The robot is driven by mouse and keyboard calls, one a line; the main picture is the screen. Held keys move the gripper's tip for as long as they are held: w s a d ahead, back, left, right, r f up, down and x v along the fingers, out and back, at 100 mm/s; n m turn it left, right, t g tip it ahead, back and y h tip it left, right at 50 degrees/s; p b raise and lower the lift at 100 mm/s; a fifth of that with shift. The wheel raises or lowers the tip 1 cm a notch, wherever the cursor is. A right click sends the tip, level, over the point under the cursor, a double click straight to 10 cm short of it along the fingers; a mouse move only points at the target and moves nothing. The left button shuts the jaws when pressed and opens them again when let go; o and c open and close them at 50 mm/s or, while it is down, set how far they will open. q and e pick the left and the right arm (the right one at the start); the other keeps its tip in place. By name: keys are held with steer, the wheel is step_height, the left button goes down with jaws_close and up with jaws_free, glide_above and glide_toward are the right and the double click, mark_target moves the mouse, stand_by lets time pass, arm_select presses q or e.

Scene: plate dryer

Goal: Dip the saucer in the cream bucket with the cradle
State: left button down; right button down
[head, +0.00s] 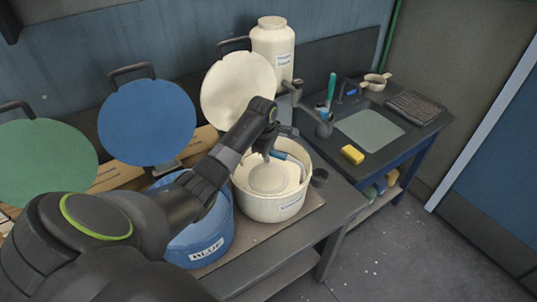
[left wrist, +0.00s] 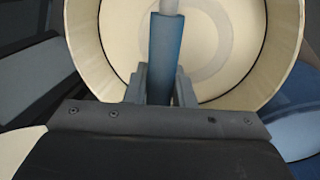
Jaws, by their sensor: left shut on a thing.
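The cream bucket (head: 277,209) stands open on the bench, with pale cream inside. My left gripper (head: 277,153) is over the bucket, shut on the blue handle of the cradle (head: 292,160). The handle also shows between the fingers in the left wrist view (left wrist: 163,58), with its pale shaft running down into the bucket. A pale round saucer (head: 268,179) shows inside the bucket, and as a faint ring in the left wrist view. Whether it lies under the cream's surface or just at it I cannot tell. The cradle's lower end is not clearly visible. My right gripper is out of view.
The blue bucket (head: 206,242) stands close on the left, partly behind my arm. Cream (head: 237,88), blue (head: 147,122) and green (head: 45,160) lids lean at the back. A yellow sponge (head: 352,155) lies on the right-hand table.

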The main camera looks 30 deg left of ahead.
arm_select(q)
step_height(320, 180, up, 14)
steer(key=shift+f, duration=0.2)
stand_by(1.7)
steer(key=shift+f, duration=0.1)
stand_by(2.0)
